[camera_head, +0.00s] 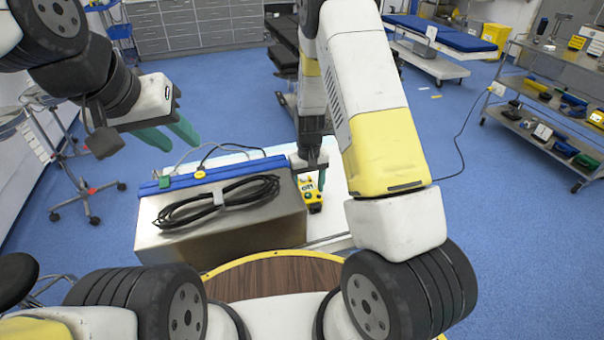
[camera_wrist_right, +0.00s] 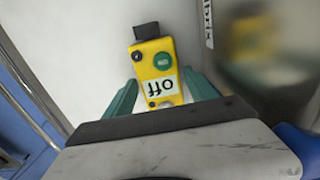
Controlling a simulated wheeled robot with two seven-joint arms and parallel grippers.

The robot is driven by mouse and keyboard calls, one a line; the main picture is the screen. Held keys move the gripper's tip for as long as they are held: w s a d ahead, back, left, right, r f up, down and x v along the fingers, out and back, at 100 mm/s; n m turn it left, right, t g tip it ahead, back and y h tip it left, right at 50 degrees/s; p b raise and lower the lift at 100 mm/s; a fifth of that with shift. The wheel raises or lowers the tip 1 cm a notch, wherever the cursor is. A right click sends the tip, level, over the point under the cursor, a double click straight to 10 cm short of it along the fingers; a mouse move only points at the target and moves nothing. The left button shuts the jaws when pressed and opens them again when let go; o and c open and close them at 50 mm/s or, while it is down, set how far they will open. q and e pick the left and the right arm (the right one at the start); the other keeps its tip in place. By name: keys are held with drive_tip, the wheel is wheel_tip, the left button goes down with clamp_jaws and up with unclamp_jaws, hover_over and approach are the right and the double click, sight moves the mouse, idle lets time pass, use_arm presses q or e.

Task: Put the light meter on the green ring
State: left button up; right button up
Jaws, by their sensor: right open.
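A yellow device (camera_head: 313,197), which looks like the light meter, rests on the white table top to the right of the metal box. My left gripper (camera_head: 172,138) is open and empty above the box's left end. I cannot make out a green ring.
The white table top (camera_head: 335,205) has a narrow free strip on the right. A shelf cart (camera_head: 560,125) stands far right.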

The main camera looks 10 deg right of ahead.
drive_tip(key=shift+f, duration=0.45)
drive_tip(key=shift+c, duration=0.4)
clamp_jaws()
drive_tip(key=shift+r, duration=0.15)
